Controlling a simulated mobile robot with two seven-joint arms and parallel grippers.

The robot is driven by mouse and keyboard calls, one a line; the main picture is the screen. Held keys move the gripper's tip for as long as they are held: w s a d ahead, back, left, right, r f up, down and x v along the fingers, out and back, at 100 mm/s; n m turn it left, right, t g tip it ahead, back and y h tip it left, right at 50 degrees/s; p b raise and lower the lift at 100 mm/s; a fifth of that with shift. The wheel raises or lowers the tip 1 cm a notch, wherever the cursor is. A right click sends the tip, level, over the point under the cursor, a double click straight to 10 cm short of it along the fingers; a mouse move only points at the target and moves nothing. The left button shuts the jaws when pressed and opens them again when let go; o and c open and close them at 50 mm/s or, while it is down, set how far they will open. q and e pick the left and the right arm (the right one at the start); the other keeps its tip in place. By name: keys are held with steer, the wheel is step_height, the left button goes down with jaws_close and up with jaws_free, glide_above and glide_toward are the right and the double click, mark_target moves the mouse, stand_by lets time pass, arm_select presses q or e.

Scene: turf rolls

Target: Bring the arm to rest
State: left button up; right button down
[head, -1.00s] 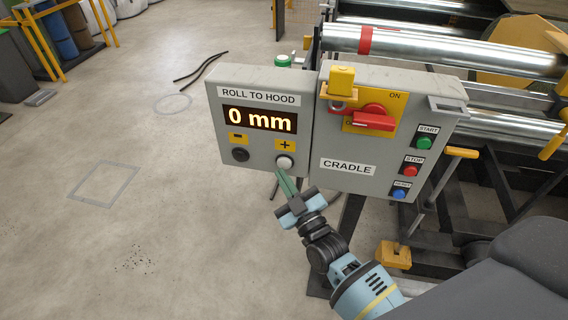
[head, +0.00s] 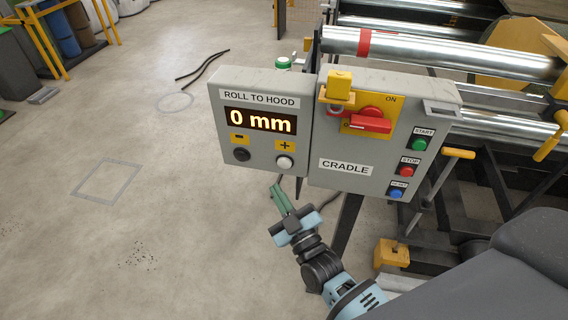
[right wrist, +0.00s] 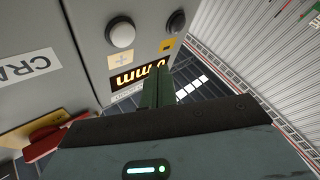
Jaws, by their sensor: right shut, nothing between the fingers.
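My right gripper (head: 278,187) is shut and empty, its green fingers together, just below the lower edge of the grey control box (head: 226,166) and apart from it. In the right wrist view the shut green fingers (right wrist: 160,90) point up beside the box, with the white plus button (right wrist: 121,34) close by. My left gripper is not in view.
The cradle box (head: 345,180) adjoins on the right, with a red switch (head: 371,120), start, stop and blue buttons. Metal rollers (head: 440,50) and a yellow-handled lever (head: 457,153) stand behind and right. The concrete floor (head: 150,215) on the left is mostly open.

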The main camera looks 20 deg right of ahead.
stand_by(0.7)
